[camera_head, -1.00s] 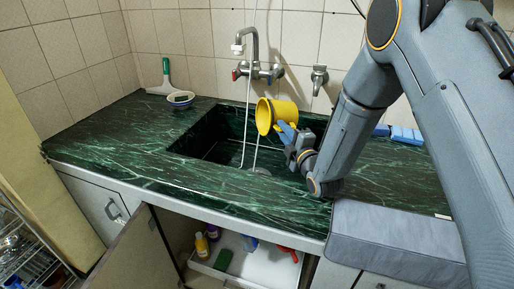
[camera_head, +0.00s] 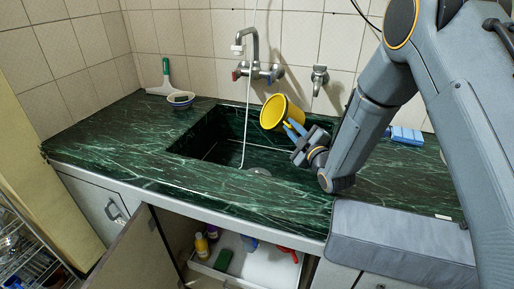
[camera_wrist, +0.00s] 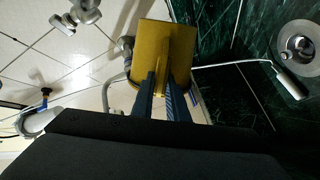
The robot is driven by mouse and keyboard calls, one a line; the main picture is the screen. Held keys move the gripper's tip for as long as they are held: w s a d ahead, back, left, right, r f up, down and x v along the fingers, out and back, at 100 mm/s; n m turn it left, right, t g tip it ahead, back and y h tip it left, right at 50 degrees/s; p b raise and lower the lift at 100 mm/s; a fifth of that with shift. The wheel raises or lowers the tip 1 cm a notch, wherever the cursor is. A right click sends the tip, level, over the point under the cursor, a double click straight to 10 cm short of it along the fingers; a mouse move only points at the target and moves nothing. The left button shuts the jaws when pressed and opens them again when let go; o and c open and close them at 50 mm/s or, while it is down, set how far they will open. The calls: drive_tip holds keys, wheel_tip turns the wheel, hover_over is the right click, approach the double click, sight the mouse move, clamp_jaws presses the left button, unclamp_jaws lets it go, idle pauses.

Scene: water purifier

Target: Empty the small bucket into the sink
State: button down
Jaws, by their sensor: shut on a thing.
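The small yellow bucket (camera_head: 274,112) is held in the air above the right part of the green marble sink (camera_head: 215,150). It is tilted on its side, with its mouth toward the left in the head view. In the wrist view the bucket (camera_wrist: 165,50) shows as a yellow block ahead of the fingers. My gripper (camera_head: 293,127) is shut on the bucket from its right side, and its blue fingers also show in the wrist view (camera_wrist: 160,90). The inside of the bucket looks yellow; I cannot tell whether liquid is in it. The sink drain (camera_wrist: 300,48) shows below.
A wall tap (camera_head: 250,55) with a hanging pale hose stands behind the sink, and a second tap (camera_head: 319,78) is to its right. A small bowl (camera_head: 181,98) and a squeegee (camera_head: 165,78) sit at the back left. A blue item (camera_head: 406,135) lies at right. The cabinet door (camera_head: 130,255) stands open.

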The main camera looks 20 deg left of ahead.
sight(290, 112)
drive_tip(key=shift+w+d+r+m+p, duration=0.1)
drive_tip(key=shift+r+m+p, duration=0.15)
drive_tip(key=shift+r+m, duration=0.25)
drive_tip(key=shift+w+d+r+m+p, duration=0.1)
drive_tip(key=shift+r+m+p, duration=0.1)
drive_tip(key=shift+r+m, duration=0.3)
drive_tip(key=shift+w+d+r+m, duration=0.2)
drive_tip(key=shift+w+r+m, duration=0.05)
drive_tip(key=shift+m, duration=0.55)
drive_tip(key=shift+w+d+r+m, duration=0.15)
drive_tip(key=shift+w+r+m, duration=0.05)
drive_tip(key=shift+r+m, duration=0.1)
drive_tip(key=shift+w+d+r+m+p, duration=0.2)
drive_tip(key=shift+w+d+r+m, duration=0.05)
drive_tip(key=shift+r+m, duration=0.2)
drive_tip(key=shift+w+d+r+m+p, duration=0.25)
drive_tip(key=shift+r+m, duration=0.1)
drive_tip(key=shift+r, duration=0.1)
drive_tip(key=shift+w+d+f+m, duration=0.1)
drive_tip(key=shift+w+d+m, duration=0.1)
drive_tip(key=shift+m, duration=0.2)
wheel_tip(290, 112, up, 13)
drive_tip(key=w+d+m+p, duration=0.2)
drive_tip(key=m+p, duration=0.2)
drive_tip(key=p, duration=0.1)
drive_tip(key=shift+w+f+m+p, duration=0.2)
drive_tip(key=shift+w+m+p, duration=0.05)
drive_tip(key=shift+m+p, duration=0.15)
drive_tip(key=shift+d, duration=0.1)
